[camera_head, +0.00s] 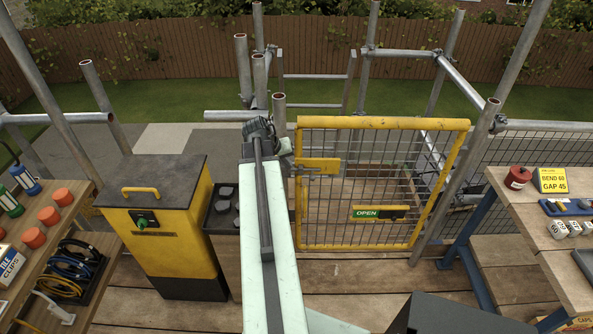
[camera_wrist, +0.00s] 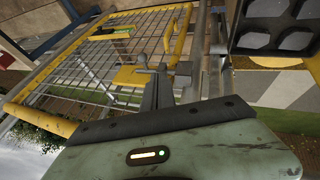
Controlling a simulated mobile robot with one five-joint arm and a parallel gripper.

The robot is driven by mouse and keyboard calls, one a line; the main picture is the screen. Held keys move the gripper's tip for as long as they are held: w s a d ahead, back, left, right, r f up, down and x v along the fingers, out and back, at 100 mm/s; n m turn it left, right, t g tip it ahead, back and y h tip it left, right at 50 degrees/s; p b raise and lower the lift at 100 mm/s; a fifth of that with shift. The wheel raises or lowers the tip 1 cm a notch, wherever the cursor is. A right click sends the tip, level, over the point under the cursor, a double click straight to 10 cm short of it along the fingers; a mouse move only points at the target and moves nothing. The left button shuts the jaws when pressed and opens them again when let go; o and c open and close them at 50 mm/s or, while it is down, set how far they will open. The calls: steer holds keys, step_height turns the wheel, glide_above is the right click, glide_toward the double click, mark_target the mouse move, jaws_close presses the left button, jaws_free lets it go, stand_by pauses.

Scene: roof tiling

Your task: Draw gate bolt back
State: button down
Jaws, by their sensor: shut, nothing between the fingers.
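The yellow-framed mesh gate (camera_head: 385,123) stands ahead, right of my arm in the head view. A yellow plate (camera_head: 322,163) on its left side carries a small grey metal bolt (camera_head: 306,171). In the wrist view the yellow plate (camera_wrist: 130,76) is just left of my fingers. My gripper (camera_wrist: 166,78) is shut and empty, its dark fingers close to the bolt area; I cannot tell whether they touch it. In the head view my arm hides most of the gripper. A green OPEN sign (camera_head: 366,213) is on the gate's lower right.
A yellow bin with a dark lid (camera_head: 150,181) stands left of my arm, beside a dark tray of grey blocks (camera_head: 222,199). Shelves with orange caps (camera_head: 62,196) are far left. A workbench (camera_head: 545,221) is at right. Scaffold poles (camera_head: 244,70) rise around the gate.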

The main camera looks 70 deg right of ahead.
steer(key=b, duration=0.8)
glide_toward(302, 174)
step_height(302, 174, down, 4)
steer(key=shift+s+d+f, duration=0.1)
steer(key=shift+s+d, duration=0.1)
steer(key=shift+s, duration=0.8)
steer(key=shift+s+d, duration=0.25)
steer(key=shift+s, duration=0.8)
